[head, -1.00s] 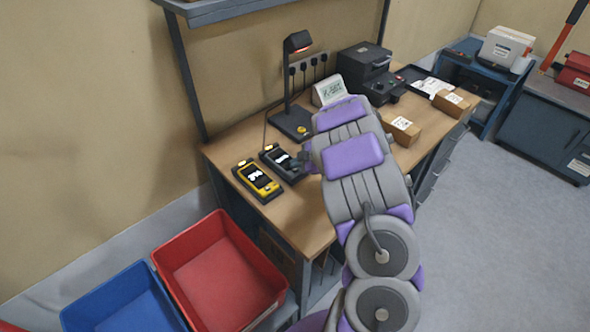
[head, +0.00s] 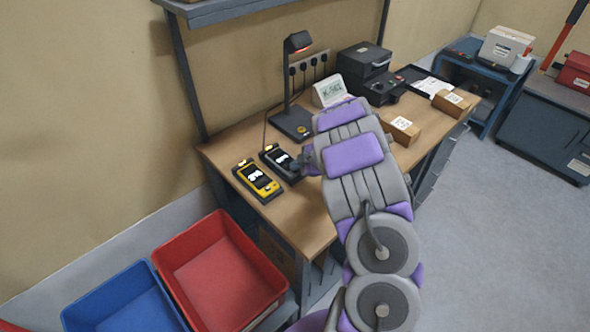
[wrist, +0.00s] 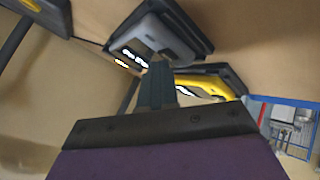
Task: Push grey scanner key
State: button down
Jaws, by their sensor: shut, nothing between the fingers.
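The grey scanner (head: 275,154) lies on the wooden desk, its dark face showing white digits. It also shows in the wrist view (wrist: 150,32), at the top middle. My gripper (head: 298,164) is at the scanner's right side, low over the desk. In the wrist view my gripper's fingers (wrist: 160,66) are together and empty, their tips overlapping the scanner's near part. I cannot tell whether they touch it, and the key under the tips is hidden. A yellow scanner (head: 264,188) lies just left of the grey one; it also shows in the wrist view (wrist: 206,84).
A black desk lamp (head: 291,122) stands behind the scanners. A white display (head: 328,92), a black printer (head: 364,68) and brown boxes (head: 400,129) are farther along the desk (head: 300,205). Red (head: 180,262) and blue (head: 80,312) bins stand at the front left.

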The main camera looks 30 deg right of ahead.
aim_at(297, 171)
jog(key=shift+r, duration=0.15)
jog(key=shift+r+p, duration=0.45)
jog(key=shift+p, duration=0.45)
notch_tip(297, 171, up, 6)
jog(key=p, duration=0.6)
jog(key=shift+p, duration=0.35)
jog(key=shift+f, duration=0.1)
